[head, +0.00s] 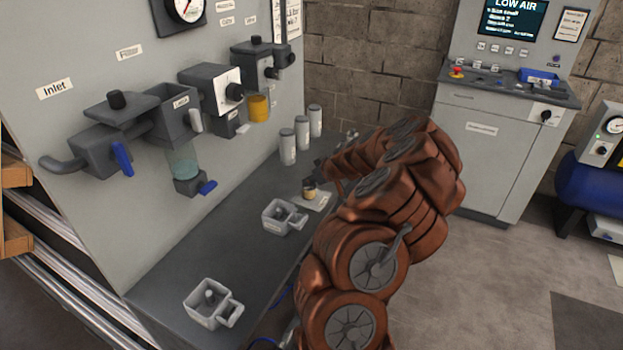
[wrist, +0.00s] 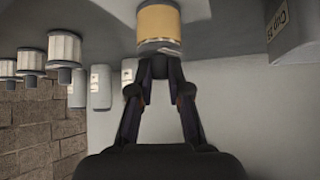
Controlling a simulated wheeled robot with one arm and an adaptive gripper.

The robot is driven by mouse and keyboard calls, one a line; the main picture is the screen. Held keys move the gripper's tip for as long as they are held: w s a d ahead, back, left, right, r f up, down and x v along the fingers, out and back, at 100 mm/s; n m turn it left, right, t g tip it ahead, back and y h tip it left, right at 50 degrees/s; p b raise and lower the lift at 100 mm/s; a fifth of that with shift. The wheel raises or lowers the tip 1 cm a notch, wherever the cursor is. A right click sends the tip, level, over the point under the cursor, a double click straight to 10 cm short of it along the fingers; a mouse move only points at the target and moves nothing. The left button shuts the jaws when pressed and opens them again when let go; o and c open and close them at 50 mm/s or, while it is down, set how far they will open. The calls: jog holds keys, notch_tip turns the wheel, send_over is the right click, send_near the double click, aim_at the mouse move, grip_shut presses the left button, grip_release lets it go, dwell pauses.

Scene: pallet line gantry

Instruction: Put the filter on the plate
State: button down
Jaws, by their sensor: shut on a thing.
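The filter (head: 310,193) is a small yellow-tan cylinder with a pale end. It also fills the top middle of the wrist view (wrist: 158,22). My gripper (head: 309,181) is shut on its grey end; the fingertips (wrist: 159,58) meet there in the wrist view. The plate (head: 322,204) is a small pale flat piece on the dark bench. The filter appears over its left part in the head view. I cannot tell whether they touch. My arm hides some of the bench to the right.
Two grey cups with handles stand nearer on the bench, one in the middle (head: 276,224) and one at front (head: 206,312). Three white canisters (head: 302,133) stand behind the filter. A yellow-orange bowl (head: 258,108) hangs on the panel (head: 85,150) above the bench.

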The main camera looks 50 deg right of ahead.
jog(key=shift+f+b, duration=0.2)
jog(key=shift+b, duration=0.1)
jog(key=c, duration=1.1)
grip_release()
jog(key=shift+r, duration=0.1)
